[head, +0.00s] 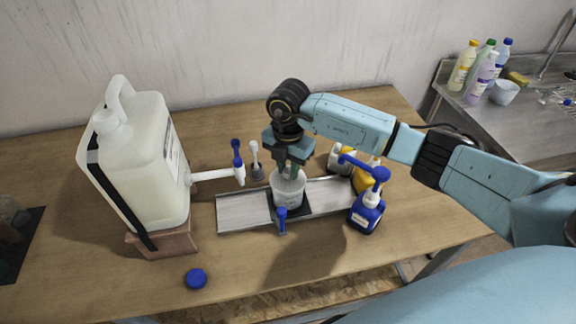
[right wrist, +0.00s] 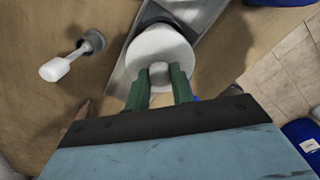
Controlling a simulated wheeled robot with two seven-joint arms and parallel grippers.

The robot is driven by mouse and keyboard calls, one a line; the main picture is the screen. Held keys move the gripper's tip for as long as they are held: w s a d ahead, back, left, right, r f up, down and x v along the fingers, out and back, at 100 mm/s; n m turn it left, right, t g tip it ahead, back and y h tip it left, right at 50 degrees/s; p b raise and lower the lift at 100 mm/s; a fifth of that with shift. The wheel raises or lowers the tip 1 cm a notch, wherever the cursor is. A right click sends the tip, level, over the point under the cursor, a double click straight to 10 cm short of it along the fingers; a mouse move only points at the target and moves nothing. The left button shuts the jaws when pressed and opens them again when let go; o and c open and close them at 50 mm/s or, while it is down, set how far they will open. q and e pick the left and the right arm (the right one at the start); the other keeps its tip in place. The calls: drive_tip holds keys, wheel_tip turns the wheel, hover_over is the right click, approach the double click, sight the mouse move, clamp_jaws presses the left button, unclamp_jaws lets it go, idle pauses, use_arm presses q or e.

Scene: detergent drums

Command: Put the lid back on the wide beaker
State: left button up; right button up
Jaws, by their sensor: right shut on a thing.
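The wide beaker (head: 289,200) is a translucent cup standing upright on a dark square pad on the grey tray. My right gripper (head: 291,172) points down right over its mouth. In the right wrist view, its green fingers (right wrist: 159,84) are shut on the knob of a round white lid (right wrist: 160,46). The lid is at the height of the beaker's rim and looks roughly centred over it. The fingers hide part of the rim, so I cannot tell whether the lid rests fully on it. My left gripper is not in view.
A large white canister (head: 140,160) with a spout stands on a block at left. A blue pump bottle (head: 366,212) stands close right of the tray (head: 240,211). A blue cap (head: 196,279) lies near the front edge.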

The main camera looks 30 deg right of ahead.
drive_tip(key=shift+f, duration=0.1)
idle(0.8)
drive_tip(key=o, duration=1.5)
drive_tip(key=shift+r+p, duration=2.95)
drive_tip(key=shift+r, duration=0.6)
drive_tip(key=shift+c, duration=0.3)
clamp_jaws()
drive_tip(key=shift+f, duration=0.2)
